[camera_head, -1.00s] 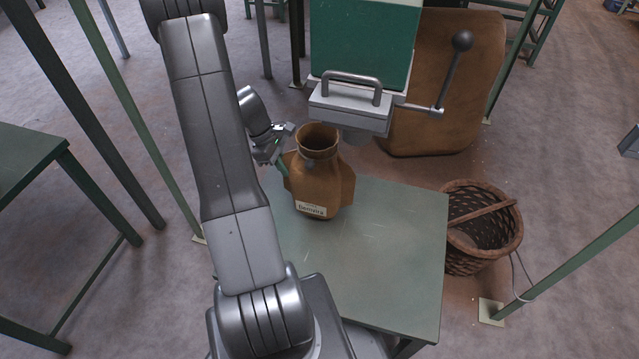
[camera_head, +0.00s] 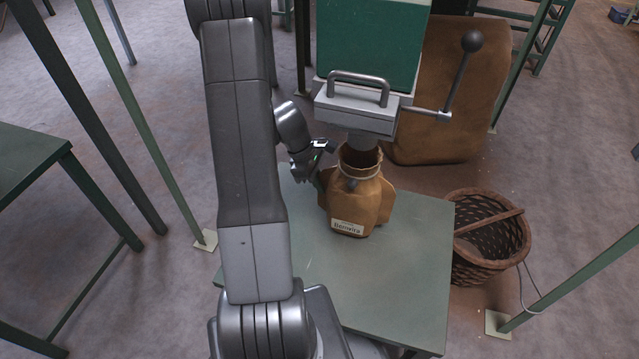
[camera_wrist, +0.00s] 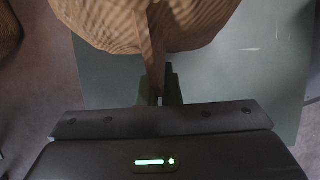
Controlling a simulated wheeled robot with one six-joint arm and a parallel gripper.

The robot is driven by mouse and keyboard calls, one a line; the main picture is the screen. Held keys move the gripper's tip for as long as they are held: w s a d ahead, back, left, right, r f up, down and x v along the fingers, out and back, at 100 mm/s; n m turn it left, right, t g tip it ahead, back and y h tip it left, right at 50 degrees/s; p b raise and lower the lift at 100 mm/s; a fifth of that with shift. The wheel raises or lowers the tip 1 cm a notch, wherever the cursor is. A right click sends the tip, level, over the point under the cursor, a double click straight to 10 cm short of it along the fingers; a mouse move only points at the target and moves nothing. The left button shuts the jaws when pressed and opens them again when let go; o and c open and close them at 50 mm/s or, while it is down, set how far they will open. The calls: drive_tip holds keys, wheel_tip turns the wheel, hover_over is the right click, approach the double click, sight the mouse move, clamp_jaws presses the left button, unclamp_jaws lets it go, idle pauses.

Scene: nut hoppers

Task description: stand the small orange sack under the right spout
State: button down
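The small orange-brown sack (camera_head: 357,202) with a white name label stands upright at the green table, its open mouth upward. I cannot tell whether its base touches the tabletop. The grey spout (camera_head: 362,141) under the green hopper overlaps the sack's mouth; how far it reaches in is unclear. It is the only spout I see. My gripper (camera_head: 321,178) is at the sack's left side. In the wrist view my gripper (camera_wrist: 160,97) is shut on a side fold of the sack (camera_wrist: 150,28); the sack's upper part is out of that view.
The green table (camera_head: 405,270) is bare in front of the sack. The hopper (camera_head: 372,45) has a lever with a black knob at its right. A wicker basket (camera_head: 487,275) is on the floor at right. A large brown sack (camera_head: 455,95) stands behind. Green posts flank the table.

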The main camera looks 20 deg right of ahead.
drive_tip(key=shift+f, duration=0.15)
drive_tip(key=c, duration=1.6)
unclamp_jaws()
drive_tip(key=p+v, duration=0.3)
drive_tip(key=v, duration=0.9)
